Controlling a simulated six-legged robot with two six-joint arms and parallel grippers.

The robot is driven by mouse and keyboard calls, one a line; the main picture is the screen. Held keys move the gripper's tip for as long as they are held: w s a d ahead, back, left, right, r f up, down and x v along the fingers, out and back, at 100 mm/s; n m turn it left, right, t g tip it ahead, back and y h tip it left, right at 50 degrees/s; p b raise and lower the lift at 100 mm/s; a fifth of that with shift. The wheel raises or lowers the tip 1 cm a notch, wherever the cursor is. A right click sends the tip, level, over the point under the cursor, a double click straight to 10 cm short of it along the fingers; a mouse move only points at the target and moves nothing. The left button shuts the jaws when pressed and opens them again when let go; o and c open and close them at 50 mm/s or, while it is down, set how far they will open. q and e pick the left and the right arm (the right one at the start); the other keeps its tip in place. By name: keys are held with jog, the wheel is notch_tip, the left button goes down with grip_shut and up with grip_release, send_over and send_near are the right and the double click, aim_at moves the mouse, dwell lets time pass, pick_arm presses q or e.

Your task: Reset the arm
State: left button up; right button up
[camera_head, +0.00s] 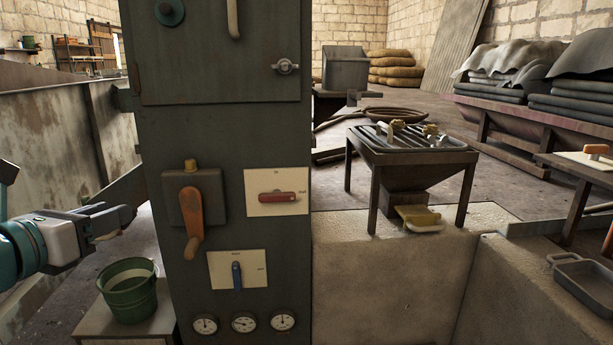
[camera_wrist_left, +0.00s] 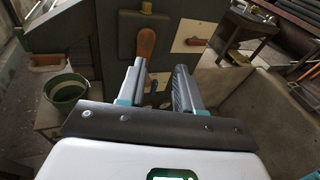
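My left gripper (camera_head: 118,224) comes in from the left in the head view, beside the left edge of a dark green control cabinet (camera_head: 222,120). In the left wrist view its two fingers (camera_wrist_left: 159,68) stand apart with nothing between them. An orange lever (camera_head: 194,220) on the cabinet hangs down, to the right of the gripper and apart from it. In the wrist view the same lever (camera_wrist_left: 146,43) shows beyond the fingertips.
A green bucket (camera_head: 130,290) stands on a pale block below my left gripper. The cabinet also carries a red switch (camera_head: 277,197), a blue switch (camera_head: 236,274) and several gauges. A small metal table (camera_head: 415,152) and a grey tray (camera_head: 586,279) are at the right.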

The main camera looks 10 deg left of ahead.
pick_arm(q)
jog(key=w+d+f+m+g+h+p, duration=0.1)
jog(key=w+d+f+m+g+p, duration=0.15)
jog(key=d+f+g+p, duration=0.35)
jog(key=w+d+f+m+g+h+p, duration=0.1)
jog(key=w+d+f+g+p, duration=0.15)
jog(key=d+f+p, duration=0.5)
jog(key=s+d+f+m+g+p, duration=0.3)
jog(key=s+d+f+m+p, duration=0.2)
jog(key=s+f+m+p, duration=0.3)
jog(key=s+d+f+m+g+p, duration=0.4)
jog(key=s+f+m+p, duration=0.4)
jog(key=s+m, duration=0.7)
jog(key=d+m, duration=0.1)
jog(key=m, duration=0.5)
jog(key=shift+s+f, duration=0.35)
jog(key=shift+f, duration=0.05)
pick_arm(e)
jog(key=s+a+r+g, duration=0.1)
jog(key=s+r, duration=0.1)
jog(key=r, duration=1.3)
jog(key=s+r, duration=0.3)
jog(key=r, duration=1.2)
jog(key=shift+a+r+g, duration=0.3)
jog(key=shift+a+g, duration=0.1)
